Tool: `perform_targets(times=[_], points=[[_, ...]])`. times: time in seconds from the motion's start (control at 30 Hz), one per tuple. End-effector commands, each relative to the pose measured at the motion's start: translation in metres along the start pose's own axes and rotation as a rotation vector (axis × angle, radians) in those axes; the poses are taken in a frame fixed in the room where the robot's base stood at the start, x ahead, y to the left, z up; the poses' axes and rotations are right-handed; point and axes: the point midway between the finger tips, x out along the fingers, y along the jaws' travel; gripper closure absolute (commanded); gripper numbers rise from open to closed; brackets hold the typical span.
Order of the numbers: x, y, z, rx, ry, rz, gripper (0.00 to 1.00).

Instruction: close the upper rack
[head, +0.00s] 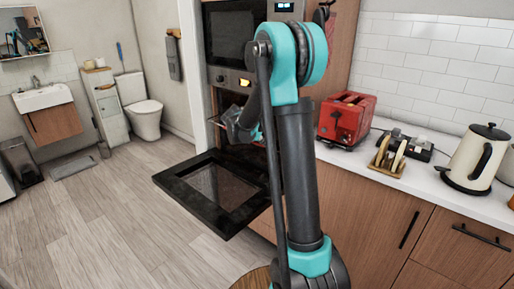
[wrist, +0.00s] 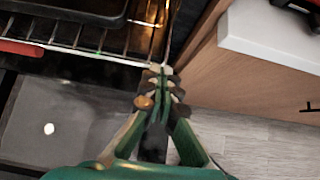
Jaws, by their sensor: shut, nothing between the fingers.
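The oven's pulled-down door (head: 178,188) lies open and flat; its glass also shows in the wrist view (wrist: 60,125). A wire rack (wrist: 115,45) sits in the oven opening, with a dark tray (wrist: 80,10) on it and a red strip (wrist: 20,48) at its left front. I cannot tell for sure whether this is the upper rack. My gripper (wrist: 162,78) is shut and empty, its fingertips at the right end of the rack's front bar; whether they touch it I cannot tell. In the head view my gripper (head: 240,127) is near the oven opening, which my arm partly hides.
A wood cabinet with a white counter (wrist: 275,30) stands close to the right of my gripper. On the counter are a red toaster (head: 346,118), a wooden holder (head: 388,157) and a kettle (head: 477,158). Floor (head: 110,220) left of the door is clear.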

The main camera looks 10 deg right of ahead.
Motion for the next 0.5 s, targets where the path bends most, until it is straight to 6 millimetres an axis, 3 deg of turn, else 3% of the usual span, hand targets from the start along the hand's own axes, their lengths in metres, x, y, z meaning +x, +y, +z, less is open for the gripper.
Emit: perform_targets(times=[0.2, 0.5], points=[[0.039, 0.000, 0.038, 0.003, 0.001, -0.003, 1.00], [0.075, 0.000, 0.075, 0.002, 0.001, -0.001, 1.00]])
